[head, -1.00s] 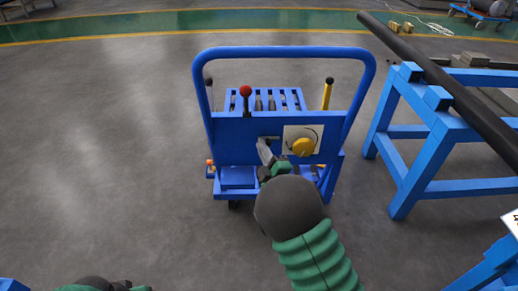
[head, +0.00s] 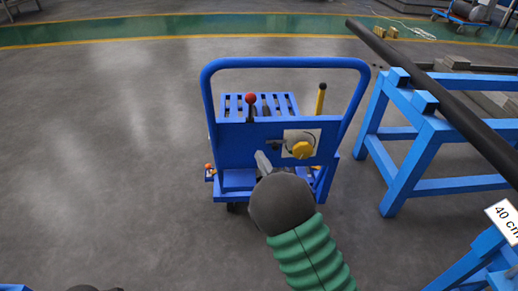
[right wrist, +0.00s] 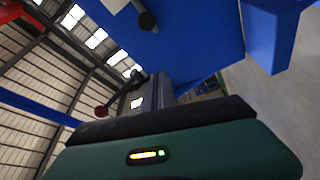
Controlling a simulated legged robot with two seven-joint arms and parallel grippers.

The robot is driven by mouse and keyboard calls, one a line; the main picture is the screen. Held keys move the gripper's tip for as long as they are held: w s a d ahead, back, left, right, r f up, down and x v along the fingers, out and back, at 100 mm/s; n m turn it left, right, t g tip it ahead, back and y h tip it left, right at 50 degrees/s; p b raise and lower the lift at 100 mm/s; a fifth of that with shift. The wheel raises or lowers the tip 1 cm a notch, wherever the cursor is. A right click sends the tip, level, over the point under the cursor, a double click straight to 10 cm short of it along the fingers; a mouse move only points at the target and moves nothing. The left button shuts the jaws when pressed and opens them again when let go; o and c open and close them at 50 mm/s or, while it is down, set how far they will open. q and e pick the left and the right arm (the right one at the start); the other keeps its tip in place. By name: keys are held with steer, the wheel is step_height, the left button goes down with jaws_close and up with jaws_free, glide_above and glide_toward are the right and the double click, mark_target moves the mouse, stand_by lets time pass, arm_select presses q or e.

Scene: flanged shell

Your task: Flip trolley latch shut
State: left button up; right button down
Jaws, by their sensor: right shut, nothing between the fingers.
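The blue trolley (head: 232,145) stands ahead in the head view, with a tall push handle. On its panel is a small dark latch-like handle (head: 275,145), beside a white plate (head: 316,137) with a yellow round knob (head: 303,150). My right gripper (head: 263,161) is shut and empty, in front of the panel, just below and left of the dark handle. In the right wrist view its grey fingers (right wrist: 158,93) point toward the blue panel, and a dark knob (right wrist: 147,22) shows above. My left gripper is out of view; only a dark sliver of that arm shows at the bottom edge.
A red-balled lever (head: 250,98) and a yellow rod (head: 321,98) rise from the trolley. A blue stand (head: 405,165) carrying a long dark bar (head: 430,80) is close on the right. The floor at left is clear.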

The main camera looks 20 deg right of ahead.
steer(key=s+d+f+m+g+h, duration=0.2)
steer(key=s+f+m+g, duration=0.7)
steer(key=s+m, duration=0.15)
steer(key=s+a+m+g+y, duration=0.15)
steer(key=s+g, duration=0.25)
steer(key=s, duration=0.5)
steer(key=s+a+m+g, duration=0.2)
steer(key=s+g, duration=0.2)
steer(key=s, duration=0.4)
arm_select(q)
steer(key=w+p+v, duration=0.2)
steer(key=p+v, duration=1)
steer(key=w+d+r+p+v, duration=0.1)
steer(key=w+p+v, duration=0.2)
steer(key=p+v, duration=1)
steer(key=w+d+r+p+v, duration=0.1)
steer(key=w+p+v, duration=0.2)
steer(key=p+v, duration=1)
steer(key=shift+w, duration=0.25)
arm_select(e)
steer(key=w+v, duration=0.3)
steer(key=v, duration=1.4)
steer(key=w+r+v, duration=0.1)
steer(key=w+v, duration=0.3)
steer(key=v, duration=1.4)
steer(key=shift+a+r, duration=0.15)
steer(key=shift+r, duration=0.45)
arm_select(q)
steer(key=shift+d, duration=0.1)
